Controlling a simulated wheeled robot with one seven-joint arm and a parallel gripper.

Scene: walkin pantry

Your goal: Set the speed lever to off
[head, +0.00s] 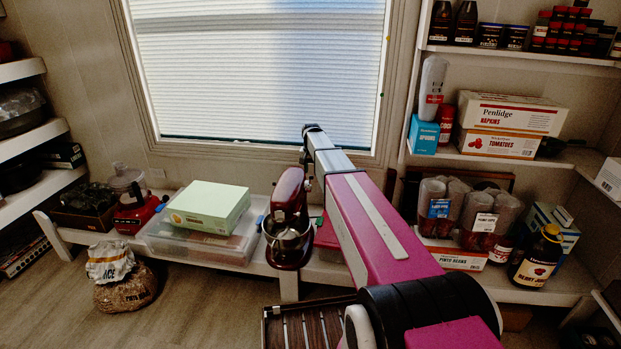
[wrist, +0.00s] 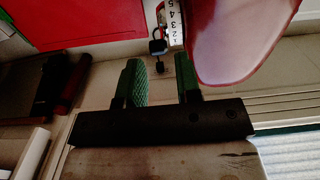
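The red stand mixer (head: 288,205) with a metal bowl (head: 287,240) stands on the low bench below the window. In the wrist view, part of its glossy red body (wrist: 235,35) fills the upper right. The dark speed lever (wrist: 158,47) shows beside a white number scale (wrist: 174,22); I cannot tell its exact setting. My gripper (wrist: 159,63) is open, its two green fingers apart with nothing between them. The lever lies just beyond the fingertips, in line with the gap.
A pale green box (head: 209,206) lies on a clear bin left of the mixer. Shelves with boxes and jars are at right. A sack (head: 124,290) sits on the floor, which is clear around it.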

